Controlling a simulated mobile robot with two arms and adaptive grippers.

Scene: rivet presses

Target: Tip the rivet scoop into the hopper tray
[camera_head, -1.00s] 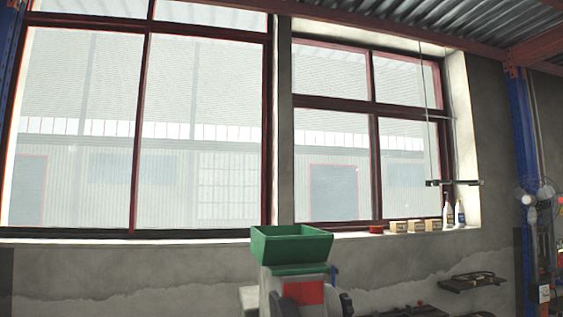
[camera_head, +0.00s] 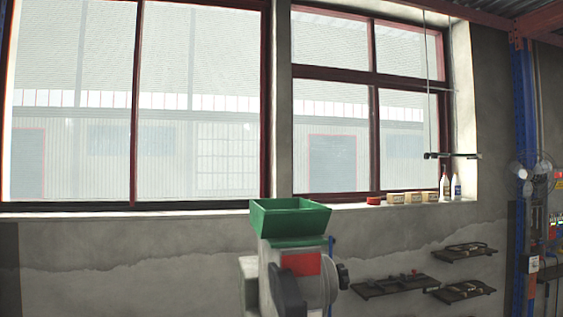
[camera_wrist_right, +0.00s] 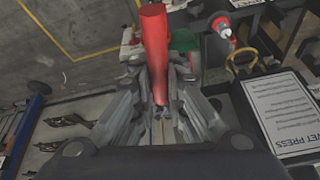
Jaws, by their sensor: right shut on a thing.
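The green hopper tray (camera_head: 290,217) sits on top of a grey press (camera_head: 296,262) with a red plate, at the bottom centre of the head view. From this side I see its outer walls but not its floor. In the right wrist view my right gripper (camera_wrist_right: 165,112) is shut on a long red handle (camera_wrist_right: 155,45), which looks like the rivet scoop's. The scoop's bowl and any rivets cannot be made out. A green patch (camera_wrist_right: 184,40) behind the handle may be part of the tray. My left gripper is out of view.
Windows fill the wall behind the press; bottles (camera_head: 445,183) and small boxes (camera_head: 405,197) stand on the sill. Wall shelves with tools (camera_head: 395,286) are to the right. The right wrist view shows a "press" sign (camera_wrist_right: 284,110) and a red-tipped white object (camera_wrist_right: 222,28).

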